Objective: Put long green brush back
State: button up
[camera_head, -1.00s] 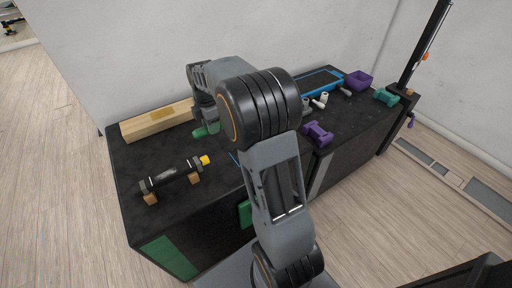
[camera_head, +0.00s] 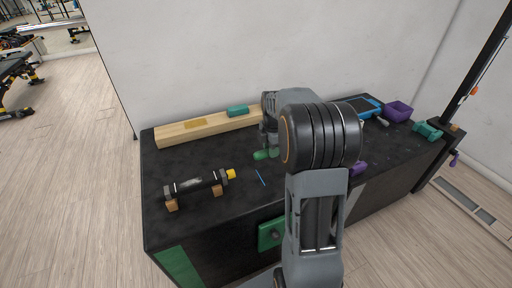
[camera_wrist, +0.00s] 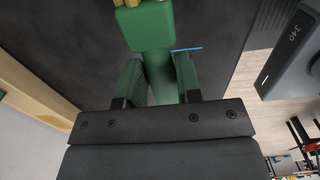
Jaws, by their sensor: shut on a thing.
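A green brush (camera_wrist: 158,75) lies between my jaws in the wrist view, its blocky head toward the top edge with tan bristle tufts partly cut off. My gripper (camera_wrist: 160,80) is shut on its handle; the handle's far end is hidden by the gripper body. In the head view my gripper (camera_head: 267,148) is low over the black bench top (camera_head: 200,160), largely hidden by my arm, with green showing at its tips. I cannot tell whether the brush touches the bench.
A wooden beam (camera_head: 215,125) lies along the wall with a green block (camera_head: 237,110) on it. A black bar (camera_head: 196,185) with a yellow end rests on wooden supports. A thin blue stick (camera_head: 260,177) lies nearby. A purple bin (camera_head: 398,111) and teal dumbbell (camera_head: 428,131) sit right.

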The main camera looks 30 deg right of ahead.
jog(key=b, duration=0.2)
send_over(280, 168)
jog(key=f, duration=0.5)
jog(key=shift+a+f, duration=0.2)
jog(key=shift+f, duration=0.2)
jog(key=shift+s+d+f, duration=0.1)
jog(key=shift+d+f, duration=0.05)
jog(key=shift+f, duration=0.7)
jog(key=o, duration=0.9)
jog(key=shift+f, duration=0.1)
jog(key=shift+o, duration=0.2)
jog(key=shift+f+b, duration=0.25)
jog(key=shift+b, duration=0.15)
